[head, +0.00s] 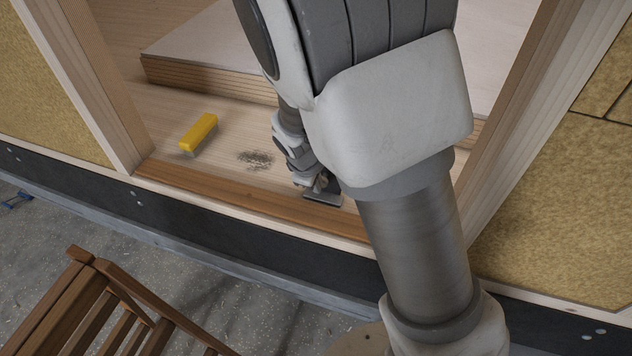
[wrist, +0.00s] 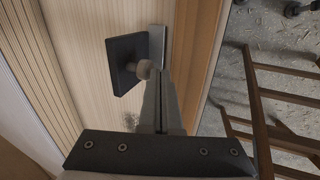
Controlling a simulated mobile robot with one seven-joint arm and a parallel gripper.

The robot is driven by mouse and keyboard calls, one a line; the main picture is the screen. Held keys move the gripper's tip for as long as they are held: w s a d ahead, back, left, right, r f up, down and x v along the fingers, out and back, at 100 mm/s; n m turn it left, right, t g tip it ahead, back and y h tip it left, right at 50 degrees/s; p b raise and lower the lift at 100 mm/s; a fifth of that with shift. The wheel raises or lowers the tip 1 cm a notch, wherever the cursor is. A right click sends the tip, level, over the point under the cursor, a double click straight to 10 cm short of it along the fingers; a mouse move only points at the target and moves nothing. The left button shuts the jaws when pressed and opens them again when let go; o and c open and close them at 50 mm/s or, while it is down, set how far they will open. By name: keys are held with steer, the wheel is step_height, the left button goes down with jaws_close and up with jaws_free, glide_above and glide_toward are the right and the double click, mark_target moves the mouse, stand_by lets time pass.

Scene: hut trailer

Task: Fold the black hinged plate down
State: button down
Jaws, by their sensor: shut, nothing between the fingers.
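The black hinged plate (wrist: 124,64) shows in the wrist view as a dark square at the upper middle, seemingly raised at an angle. A pale grey flat piece (wrist: 157,46) lies along its right side. A small round knob (wrist: 143,69) is at the plate's right edge. My gripper (wrist: 161,78) is shut and empty, its fingertips close beside the knob; I cannot tell if they touch. In the head view my gripper (head: 320,185) is low in the doorway, over a grey flat piece (head: 323,199) near the sill. My arm hides part of this area.
A yellow block (head: 198,133) lies on the wooden floor to the left, with a dark speckled patch (head: 256,159) between it and my gripper. A raised board step (head: 210,77) is behind. Door posts (head: 95,90) flank the opening. A wooden chair (head: 120,305) stands outside, lower left.

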steer(key=shift+w+d+r+g+p, duration=0.2)
steer(key=shift+w+r+g+p, duration=0.2)
steer(key=shift+p, duration=0.25)
steer(key=w+g+p, duration=0.1)
steer(key=w+g+y+p, duration=0.1)
steer(key=w+d+r+g+p, duration=0.1)
steer(key=p, duration=0.1)
steer(key=shift+w+d+r+g+y+p, duration=0.1)
steer(key=shift+w+d+g+y+p, duration=0.1)
steer(key=shift+w+g+y+p, duration=0.25)
steer(key=shift+w+d+g+y+p, duration=0.2)
steer(key=shift+w+g, duration=0.25)
steer(key=shift+g, duration=0.2)
steer(key=w+f+g+b, duration=0.1)
steer(key=w, duration=0.1)
steer(key=w+d+f+b, duration=0.1)
steer(key=w, duration=0.1)
steer(key=w+d+f+g+b, duration=0.1)
steer(key=w, duration=0.1)
steer(key=shift+w+d+g+y, duration=0.15)
steer(key=shift+w+g+y, duration=0.15)
steer(key=shift+w+y, duration=0.05)
steer(key=shift+w+d+f+b, duration=0.2)
steer(key=shift+w+f+b, duration=0.3)
steer(key=shift+b, duration=0.15)
steer(key=shift+w+d+f+b, duration=0.15)
steer(key=shift+w+f+b, duration=0.3)
steer(key=shift+b, duration=0.15)
steer(key=shift+w+f, duration=0.15)
steer(key=shift+f, duration=0.1)
